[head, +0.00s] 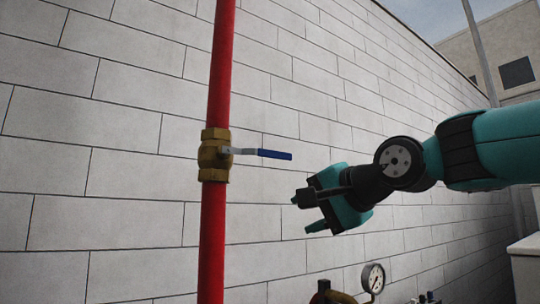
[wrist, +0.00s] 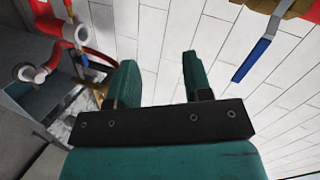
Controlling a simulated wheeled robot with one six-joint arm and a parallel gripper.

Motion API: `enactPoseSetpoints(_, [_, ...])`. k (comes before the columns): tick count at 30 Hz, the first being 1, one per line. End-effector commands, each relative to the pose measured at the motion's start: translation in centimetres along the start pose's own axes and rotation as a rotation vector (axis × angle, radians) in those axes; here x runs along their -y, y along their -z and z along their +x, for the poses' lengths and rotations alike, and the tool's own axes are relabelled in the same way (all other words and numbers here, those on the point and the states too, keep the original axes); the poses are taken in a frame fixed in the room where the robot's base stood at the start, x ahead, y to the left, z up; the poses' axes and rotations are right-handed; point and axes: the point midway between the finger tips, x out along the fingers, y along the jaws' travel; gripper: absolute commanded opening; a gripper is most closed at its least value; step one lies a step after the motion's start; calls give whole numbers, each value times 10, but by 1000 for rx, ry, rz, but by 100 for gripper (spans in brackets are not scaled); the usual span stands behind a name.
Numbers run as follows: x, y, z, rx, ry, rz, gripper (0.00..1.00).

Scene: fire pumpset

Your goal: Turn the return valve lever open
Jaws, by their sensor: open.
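The return valve is a brass body (head: 214,155) on a vertical red pipe. Its lever (head: 274,154) has a blue grip and points right, about horizontal and across the pipe. In the wrist view the blue lever (wrist: 252,60) hangs at the upper right, beside the jaws and apart from them, with part of the brass body (wrist: 296,8) at the top edge. My gripper (head: 306,213) is open and empty, to the right of and below the lever's tip in the head view. It also shows in the wrist view (wrist: 157,75), with a clear gap between its fingers.
A pale block wall (head: 120,120) stands behind the pipe (head: 212,245). A pressure gauge (head: 373,278) is low at the right. Red pipes with white flanges (wrist: 76,34) are at the wrist view's left. The space between my gripper and the lever looks clear.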

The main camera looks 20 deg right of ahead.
Motion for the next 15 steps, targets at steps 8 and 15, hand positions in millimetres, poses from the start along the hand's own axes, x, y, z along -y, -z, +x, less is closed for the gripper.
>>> enactPoseSetpoints(8, [107, 72, -43, -150, 282, 305, 46])
enactPoseSetpoints(15, [120, 79, -14, -147, 290, 321, 46])
